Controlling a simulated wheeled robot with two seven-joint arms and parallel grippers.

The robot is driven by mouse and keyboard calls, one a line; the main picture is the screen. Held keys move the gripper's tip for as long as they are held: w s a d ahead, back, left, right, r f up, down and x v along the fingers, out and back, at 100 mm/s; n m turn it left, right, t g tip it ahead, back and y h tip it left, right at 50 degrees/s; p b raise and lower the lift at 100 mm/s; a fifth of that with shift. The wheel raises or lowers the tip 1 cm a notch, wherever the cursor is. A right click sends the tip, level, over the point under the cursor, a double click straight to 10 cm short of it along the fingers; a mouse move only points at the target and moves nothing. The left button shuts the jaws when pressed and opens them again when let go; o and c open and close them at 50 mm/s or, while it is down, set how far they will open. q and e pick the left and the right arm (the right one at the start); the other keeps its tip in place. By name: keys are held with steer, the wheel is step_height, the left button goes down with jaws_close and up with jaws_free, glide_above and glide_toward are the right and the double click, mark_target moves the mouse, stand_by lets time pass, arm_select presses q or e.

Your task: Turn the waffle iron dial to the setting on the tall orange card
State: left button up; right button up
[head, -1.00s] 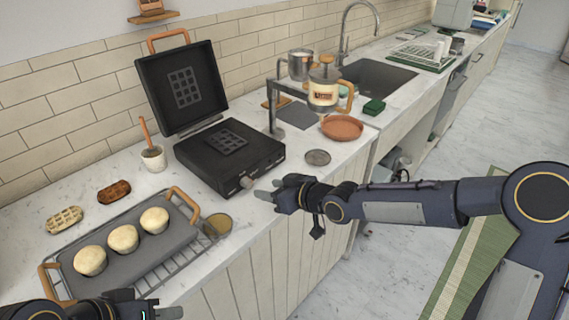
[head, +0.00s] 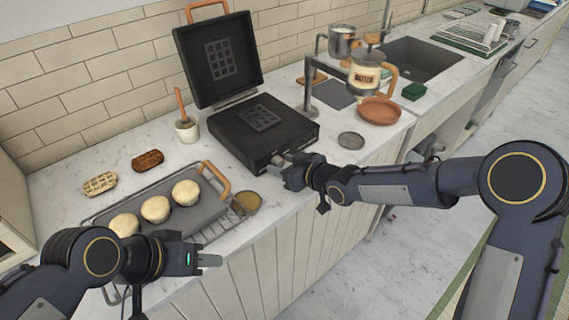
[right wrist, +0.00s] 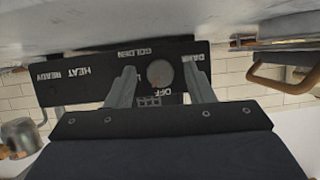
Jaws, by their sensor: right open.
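The black waffle iron (head: 262,133) stands open on the counter with its lid up. Its dial (right wrist: 160,73) shows in the right wrist view as a round grey knob on the front panel, with upside-down words GOLDEN, DARK, OFF and HEAT READY around it. The dial's pointer is not clear. My right gripper (head: 278,166) is at the front panel, its fingers open on either side of the dial; contact cannot be told. In the head view it largely covers the dial. My left gripper (head: 208,261) is over the counter's front edge, apart from the iron. No tall orange card is in view now.
A tray (head: 208,211) on a wire rack holds several dough pieces, left of the iron.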

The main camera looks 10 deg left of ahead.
steer(key=c, duration=1)
steer(key=shift+d+r+m+g+p, duration=0.1)
steer(key=shift+m+g+p, duration=0.2)
steer(key=shift+m+p, duration=0.5)
steer(key=shift+w+m+g+y+p, duration=0.15)
steer(key=shift+m+g+y+p, duration=0.15)
steer(key=shift+m+y+p, duration=0.4)
steer(key=shift+d+f+m, duration=0.1)
steer(key=shift+f+m, duration=0.15)
steer(key=shift+m, duration=0.05)
steer(key=shift+m+g+y+b, duration=0.4)
steer(key=shift+m+b, duration=0.2)
steer(key=shift+b, duration=0.15)
steer(key=o, duration=1)
